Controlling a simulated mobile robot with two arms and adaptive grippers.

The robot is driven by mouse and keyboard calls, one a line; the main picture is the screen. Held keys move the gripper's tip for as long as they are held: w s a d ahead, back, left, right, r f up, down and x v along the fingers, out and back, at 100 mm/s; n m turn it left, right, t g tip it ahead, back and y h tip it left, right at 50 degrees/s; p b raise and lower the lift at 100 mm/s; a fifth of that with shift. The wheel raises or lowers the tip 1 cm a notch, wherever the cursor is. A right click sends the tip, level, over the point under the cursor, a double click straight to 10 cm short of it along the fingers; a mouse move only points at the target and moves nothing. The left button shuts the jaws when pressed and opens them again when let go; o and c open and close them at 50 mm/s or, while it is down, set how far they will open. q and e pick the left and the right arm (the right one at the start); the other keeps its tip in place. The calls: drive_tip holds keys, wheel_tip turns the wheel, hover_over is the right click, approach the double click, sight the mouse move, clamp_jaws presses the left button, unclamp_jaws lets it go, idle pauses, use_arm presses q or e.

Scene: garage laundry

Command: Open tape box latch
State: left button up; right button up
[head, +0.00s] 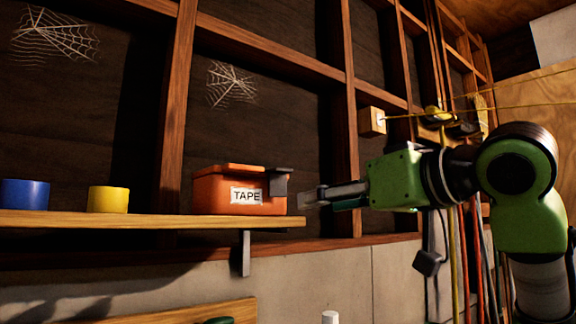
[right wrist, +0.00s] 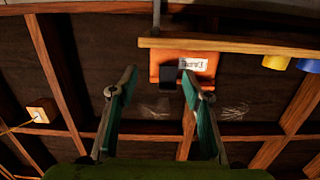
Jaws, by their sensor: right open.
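The orange tape box (head: 212,192) with a white TAPE label sits on a wooden shelf, its orange lid down. A dark grey latch (head: 278,182) is on its right end. In the right wrist view the box (right wrist: 160,56) appears upside down, with the dark latch (right wrist: 168,76) between my fingers in the picture. My right gripper (head: 312,197) is open and empty, just right of the latch, with a small apparent gap. The right wrist view shows its two fingers (right wrist: 160,80) spread apart. My left gripper is not seen.
The shelf (head: 150,221) also holds a blue tape roll (head: 25,193) and a yellow tape roll (head: 108,199), left of the box. A bracket (head: 245,253) hangs below the shelf. A yellow cord runs from a wooden block (head: 372,122) at upper right. A white-capped item (head: 330,317) shows at the bottom.

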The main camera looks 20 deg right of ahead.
drive_tip(key=t, duration=0.1)
approach(285, 169)
drive_tip(key=p+x, duration=0.6)
drive_tip(key=x, duration=0.2)
drive_tip(key=shift+d+p, duration=0.1)
drive_tip(key=shift+p, duration=0.3)
drive_tip(key=c, duration=1.1)
